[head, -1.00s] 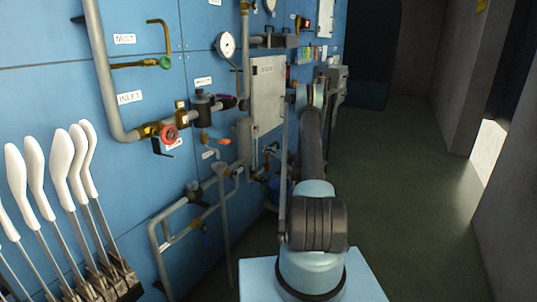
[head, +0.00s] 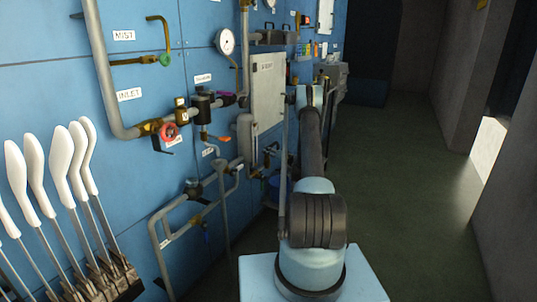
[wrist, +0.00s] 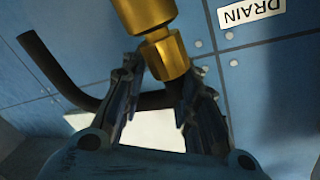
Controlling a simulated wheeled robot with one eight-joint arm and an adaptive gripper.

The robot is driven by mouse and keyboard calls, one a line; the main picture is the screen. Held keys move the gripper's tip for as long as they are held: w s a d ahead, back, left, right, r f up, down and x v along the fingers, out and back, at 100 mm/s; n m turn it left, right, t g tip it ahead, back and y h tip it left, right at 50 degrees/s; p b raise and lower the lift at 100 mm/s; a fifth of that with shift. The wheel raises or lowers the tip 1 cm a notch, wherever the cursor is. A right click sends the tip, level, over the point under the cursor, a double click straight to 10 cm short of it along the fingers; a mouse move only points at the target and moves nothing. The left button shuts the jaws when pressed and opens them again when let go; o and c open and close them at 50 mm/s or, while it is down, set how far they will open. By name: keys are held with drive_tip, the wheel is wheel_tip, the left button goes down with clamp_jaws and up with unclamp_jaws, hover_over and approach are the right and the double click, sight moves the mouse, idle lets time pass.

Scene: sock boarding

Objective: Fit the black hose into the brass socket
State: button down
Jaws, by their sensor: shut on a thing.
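In the wrist view, the black hose (wrist: 62,70) comes down from the upper left, bends, and passes between the fingers of my gripper (wrist: 164,84). My gripper is shut on the hose. The brass socket (wrist: 166,58), with a hexagonal end, hangs from the top of the picture just beyond the fingertips. The hose's end is close to the socket's lower end. I cannot tell whether the hose touches it or is inside it. In the head view, my own arm hides the gripper, and I cannot make out the hose or socket.
A DRAIN label (wrist: 250,12) is on the blue panel beside the socket. In the head view, pipes and valves, including a red-wheeled one (head: 168,132), line the blue wall (head: 60,95). White-handled levers (head: 68,165) stand at the left. The floor (head: 410,190) at right is clear.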

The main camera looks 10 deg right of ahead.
drive_tip(key=shift+f, duration=0.5)
drive_tip(key=c, duration=1.1)
unclamp_jaws()
drive_tip(key=v, duration=1.2)
